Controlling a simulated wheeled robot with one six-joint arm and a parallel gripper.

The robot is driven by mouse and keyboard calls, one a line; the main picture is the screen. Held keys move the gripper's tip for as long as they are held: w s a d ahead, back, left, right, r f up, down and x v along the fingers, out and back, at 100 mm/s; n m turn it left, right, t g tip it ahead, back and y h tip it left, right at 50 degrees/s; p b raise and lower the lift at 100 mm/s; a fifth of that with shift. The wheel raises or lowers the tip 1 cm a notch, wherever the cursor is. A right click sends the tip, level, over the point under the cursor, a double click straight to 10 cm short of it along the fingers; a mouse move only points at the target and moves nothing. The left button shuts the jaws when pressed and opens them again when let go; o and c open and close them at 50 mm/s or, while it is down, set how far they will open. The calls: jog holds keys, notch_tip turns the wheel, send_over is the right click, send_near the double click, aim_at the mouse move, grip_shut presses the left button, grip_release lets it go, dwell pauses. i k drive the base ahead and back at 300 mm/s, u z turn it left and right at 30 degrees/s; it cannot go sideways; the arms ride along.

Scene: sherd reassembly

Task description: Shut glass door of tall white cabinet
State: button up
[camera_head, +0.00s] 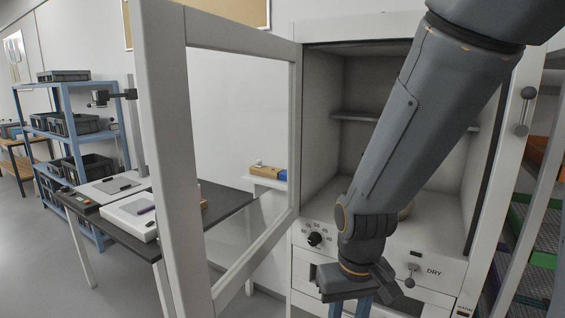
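The tall white cabinet (498,185) stands at the centre right. Its glass door (165,130) is wide open, swung out from the cabinet's left side towards me. The door's white frame surrounds a clear pane, and its near lower part runs out of view. My gripper (350,304) is low in front of the cabinet's lower panel, to the right of the door and apart from it. Its fingertips are cut off by the bottom edge, so its opening does not show. My arm hides part of the cabinet's interior.
A grey latch (525,110) sits on the cabinet's right post. The lower panel has a dial (315,239) and a small lever (411,275). A dark table (225,203) stands behind the door. A blue rack (75,120) holds crates at left. Coloured trays (540,225) stand at right.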

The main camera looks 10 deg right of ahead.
aim_at(161, 31)
jog(key=z, duration=2.35)
jog(key=k, duration=1.7)
jog(key=u, duration=1.6)
jog(key=i, duration=0.5)
jog(key=z, duration=0.05)
